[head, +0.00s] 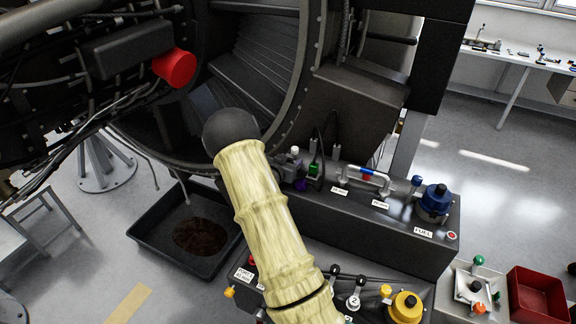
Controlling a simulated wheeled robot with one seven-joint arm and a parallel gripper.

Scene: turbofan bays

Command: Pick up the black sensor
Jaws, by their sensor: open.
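I cannot single out the black sensor with certainty. A cluster of small parts sits at the left end of the dark bench box (395,235): a green connector (314,169) with a black cable, a purple piece (300,185) and a white-topped fitting (294,152). My arm, in a pale yellow sleeve, reaches up from the bottom to a dark rounded end in front of the engine. The jaws of my gripper do not show; the arm hides what lies behind it, including part of the cluster.
The large engine casing (302,70) fills the upper left, with a red cap (174,67) and hanging cables. A black drip tray (150,258) with a dark puddle lies left. A blue valve (435,200), yellow knob (405,307) and red bin (540,296) are right. Floor is clear upper right.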

